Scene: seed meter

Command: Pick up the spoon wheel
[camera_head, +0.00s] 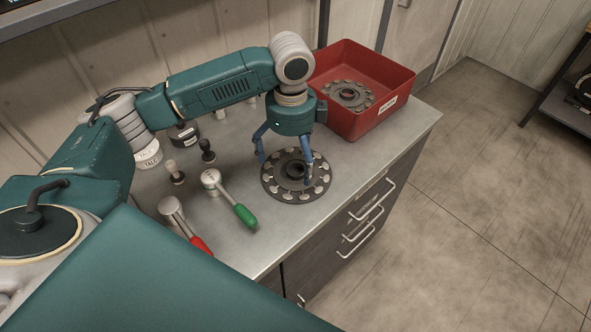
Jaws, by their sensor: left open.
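The spoon wheel is likely the dark flat disc (285,194) with a raised hub and several pale spoon-like pieces around its rim; it lies flat on the grey worktop. My left gripper (284,174) points down over this disc with its blue fingers spread apart, one at the left part of the disc and one to the right of the hub. Nothing shows between the fingers except the hub below; I cannot tell whether they touch the disc. A similar disc (349,97) lies inside the red bin (375,119). My right gripper is not in view.
A green-handled tool (243,213) and a red-handled tool (199,243) lie left of the disc. Two small knobbed stamps (174,173) and white containers labelled TALC (149,156) stand behind them. The worktop (338,166) is clear right of the disc, up to its front edge above drawers.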

